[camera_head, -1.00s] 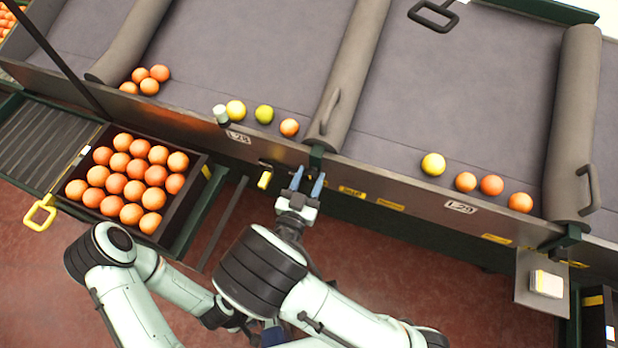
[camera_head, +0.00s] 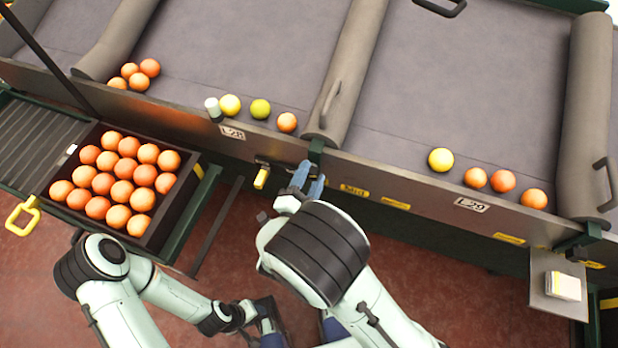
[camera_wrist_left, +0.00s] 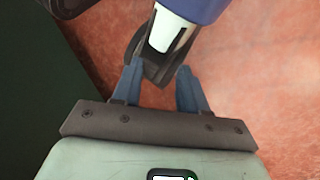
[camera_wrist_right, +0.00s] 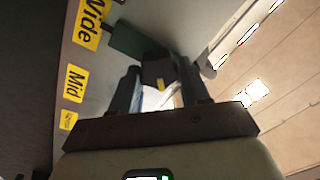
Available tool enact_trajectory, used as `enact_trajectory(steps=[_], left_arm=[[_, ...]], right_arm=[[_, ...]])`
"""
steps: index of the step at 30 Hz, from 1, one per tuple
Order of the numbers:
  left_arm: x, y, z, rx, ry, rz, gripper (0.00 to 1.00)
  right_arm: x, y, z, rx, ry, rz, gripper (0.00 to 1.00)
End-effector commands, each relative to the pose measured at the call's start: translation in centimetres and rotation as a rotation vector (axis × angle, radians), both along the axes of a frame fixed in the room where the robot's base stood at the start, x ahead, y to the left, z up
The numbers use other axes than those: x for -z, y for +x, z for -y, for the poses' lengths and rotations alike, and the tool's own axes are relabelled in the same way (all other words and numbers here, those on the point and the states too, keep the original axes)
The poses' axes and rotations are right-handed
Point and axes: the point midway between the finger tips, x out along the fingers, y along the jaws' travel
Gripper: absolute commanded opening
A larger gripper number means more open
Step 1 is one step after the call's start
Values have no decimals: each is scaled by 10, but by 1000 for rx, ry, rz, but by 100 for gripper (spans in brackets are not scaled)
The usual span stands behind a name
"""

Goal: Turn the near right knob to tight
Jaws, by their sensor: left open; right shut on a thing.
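My right gripper (camera_head: 308,181) is at the machine's front rail, just below the divider between the two belt lanes. In the right wrist view its blue fingers (camera_wrist_right: 164,85) are shut on a dark block-shaped knob (camera_wrist_right: 155,68) with a small yellow mark. In the head view the fingers hide the knob. Yellow labels reading Wide (camera_wrist_right: 88,22) and Mid (camera_wrist_right: 74,84) run along the rail, with a smaller unreadable label (camera_wrist_right: 68,121) after them. My left gripper (camera_wrist_left: 159,70) is open and empty, low over the floor, near a part of my own body.
A yellow handle (camera_head: 261,178) sticks out just left of the right gripper. A crate of oranges (camera_head: 178,203) stands at left. Several fruits lie along the lanes' front edge. A bracket (camera_head: 541,292) with a pale stack of cards hangs at right.

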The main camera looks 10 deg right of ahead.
Motion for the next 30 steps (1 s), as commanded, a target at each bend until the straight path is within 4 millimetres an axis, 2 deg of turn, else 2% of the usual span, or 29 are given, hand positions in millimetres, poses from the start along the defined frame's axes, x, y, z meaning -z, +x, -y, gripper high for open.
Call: enact_trajectory(steps=[1,15,21,30], left_arm=[[8,6,-3,-7,7,15,43],[49,59,-29,-67,77,156,43],[61,78,-38,-87,101,206,43],[70,94,-47,-103,122,250,43]], right_arm=[[3,0,0,0,41,25,15],[6,-1,1,1,395,264,15],[6,-1,1,1,507,340,15],[5,-1,1,0,602,405,15]])
